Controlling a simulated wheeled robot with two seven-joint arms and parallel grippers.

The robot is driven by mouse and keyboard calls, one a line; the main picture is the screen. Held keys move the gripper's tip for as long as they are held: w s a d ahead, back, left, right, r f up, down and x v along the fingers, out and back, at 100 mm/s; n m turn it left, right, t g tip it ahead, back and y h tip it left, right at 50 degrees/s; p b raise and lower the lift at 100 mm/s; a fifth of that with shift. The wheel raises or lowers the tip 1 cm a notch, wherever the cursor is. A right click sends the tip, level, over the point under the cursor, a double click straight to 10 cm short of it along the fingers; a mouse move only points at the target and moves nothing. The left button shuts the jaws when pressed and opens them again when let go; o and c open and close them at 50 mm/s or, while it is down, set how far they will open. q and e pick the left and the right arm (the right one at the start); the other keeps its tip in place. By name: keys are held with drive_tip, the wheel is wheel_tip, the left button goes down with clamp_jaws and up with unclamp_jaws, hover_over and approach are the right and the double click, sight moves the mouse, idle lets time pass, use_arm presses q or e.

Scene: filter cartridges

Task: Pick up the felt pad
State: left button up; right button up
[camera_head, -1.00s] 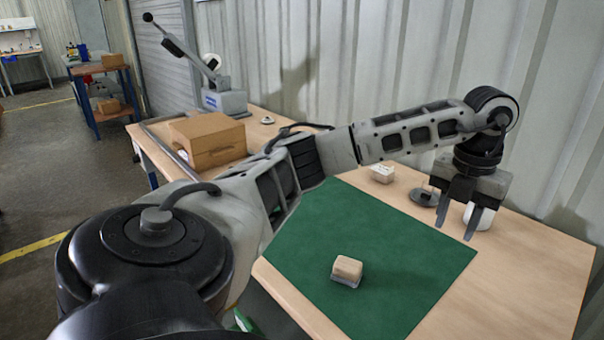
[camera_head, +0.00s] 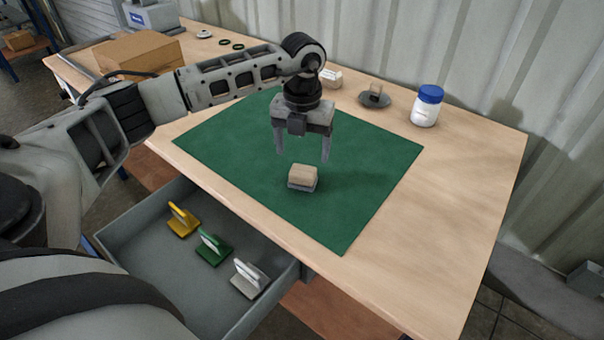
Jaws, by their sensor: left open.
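A small block with a tan top and a grey layer beneath, which looks like the felt pad (camera_head: 302,176), lies on the green mat (camera_head: 240,155). My left gripper (camera_head: 301,158) points down over the mat, open and empty. Its two fingers are spread, and their tips appear just above and behind the block, apart from it. The exact height of the fingertips over the mat is hard to tell. My right gripper is not in view.
An open grey drawer (camera_head: 130,262) below the front edge holds a yellow, a green and a white handled piece. A blue-lidded white jar (camera_head: 426,106), a dark round dish (camera_head: 374,99) and a white box (camera_head: 331,79) stand behind the mat. A cardboard box (camera_head: 140,53) is at left.

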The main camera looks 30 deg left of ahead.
sight(303, 168)
use_arm(q)
drive_tip(key=shift+s+d+f+p, duration=0.15)
drive_tip(key=shift+f+p, duration=0.1)
drive_tip(key=shift+f, duration=1.25)
drive_tip(key=shift+d+f+p, duration=0.1)
drive_tip(key=shift+f+p, duration=0.15)
drive_tip(key=shift+f, duration=1.25)
drive_tip(key=c, duration=1)
